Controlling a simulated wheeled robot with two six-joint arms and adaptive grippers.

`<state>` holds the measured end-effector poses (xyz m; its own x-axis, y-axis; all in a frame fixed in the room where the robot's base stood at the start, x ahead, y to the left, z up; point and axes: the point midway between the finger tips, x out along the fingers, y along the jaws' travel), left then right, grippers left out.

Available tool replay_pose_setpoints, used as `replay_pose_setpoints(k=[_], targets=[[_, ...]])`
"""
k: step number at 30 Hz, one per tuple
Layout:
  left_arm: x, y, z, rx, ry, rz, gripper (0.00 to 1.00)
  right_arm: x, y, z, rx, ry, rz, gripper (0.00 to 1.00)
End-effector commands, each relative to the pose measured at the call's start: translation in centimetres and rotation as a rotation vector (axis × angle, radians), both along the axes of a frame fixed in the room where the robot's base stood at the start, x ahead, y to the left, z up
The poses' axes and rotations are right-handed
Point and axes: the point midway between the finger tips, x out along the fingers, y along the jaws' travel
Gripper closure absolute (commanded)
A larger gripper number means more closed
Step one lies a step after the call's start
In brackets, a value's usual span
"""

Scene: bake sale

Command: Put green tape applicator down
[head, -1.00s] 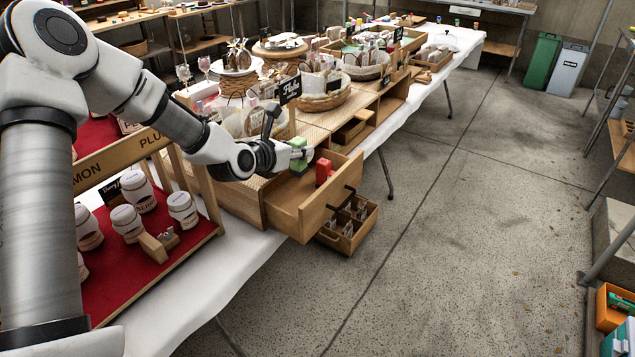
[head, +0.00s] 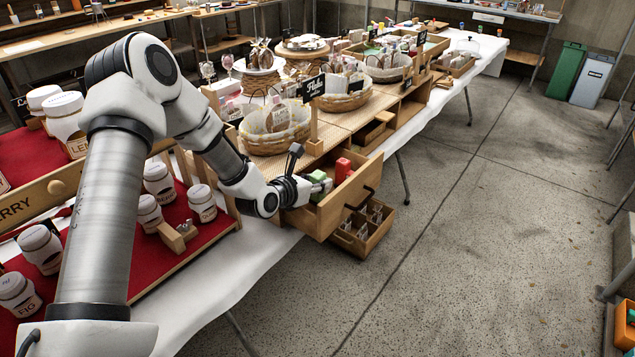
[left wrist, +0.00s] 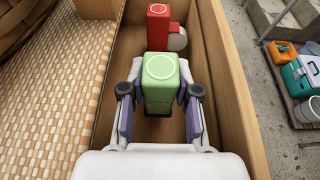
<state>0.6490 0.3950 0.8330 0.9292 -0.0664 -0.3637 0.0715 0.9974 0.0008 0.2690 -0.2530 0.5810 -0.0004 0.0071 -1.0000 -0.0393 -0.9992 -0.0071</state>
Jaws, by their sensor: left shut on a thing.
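The green tape applicator (head: 319,184) is in my left gripper (head: 312,189), at the near end of the open wooden drawer (head: 329,214). In the left wrist view the green applicator (left wrist: 160,82) stands upright between the two fingers of my left gripper (left wrist: 160,108), inside the drawer walls. My left gripper is shut on it. I cannot tell whether its underside touches the drawer floor. A red tape applicator (head: 343,169) is in the same drawer, just beyond the green one; it also shows in the left wrist view (left wrist: 158,22). My right gripper is not in view.
A lower open drawer with small packets (head: 366,229) sits below. A woven basket (head: 274,134) stands on the counter beside the drawer. Labelled jars (head: 201,202) stand on a red-lined display at the left.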

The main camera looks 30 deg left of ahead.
Motion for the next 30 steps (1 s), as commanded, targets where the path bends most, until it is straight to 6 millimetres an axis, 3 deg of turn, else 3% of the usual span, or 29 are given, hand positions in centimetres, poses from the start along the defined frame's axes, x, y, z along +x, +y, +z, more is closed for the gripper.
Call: replay_pose_setpoints(k=[12,13,22,27,30], targets=[[0.0,0.0,-0.7,0.000,-0.001,0.000,1.00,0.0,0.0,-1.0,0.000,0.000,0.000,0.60],[0.0,0.0,-0.7,0.000,0.000,0.000,0.59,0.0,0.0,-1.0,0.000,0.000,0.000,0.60],[0.0,0.0,-0.6,0.000,0.000,0.000,0.59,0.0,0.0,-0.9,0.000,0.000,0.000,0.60],[0.0,0.0,1.1,0.000,0.000,0.000,0.59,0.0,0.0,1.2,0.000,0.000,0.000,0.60],[-0.5,0.1,1.6,-0.003,0.000,0.003,0.59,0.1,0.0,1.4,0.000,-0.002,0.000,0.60]])
